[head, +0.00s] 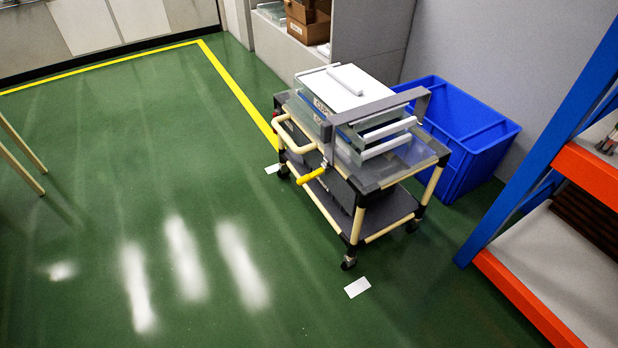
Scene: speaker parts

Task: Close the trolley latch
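The trolley (352,226) stands on the green floor at the centre right, with cream tubes, black joints and a dark lower shelf. Clear boxes with white parts lie on its top. A grey bar (378,105) spans over the boxes and bends down at its ends. A yellow handle (311,176), likely the latch, sticks out at the trolley's left side below the bar's near end. I cannot tell whether it is engaged. A cream push handle (291,135) is beside it. Neither of my grippers is in view.
A blue bin (468,140) stands right behind the trolley. A blue and orange rack (540,310) is at the right. Cabinets and a grey partition (480,40) line the back.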

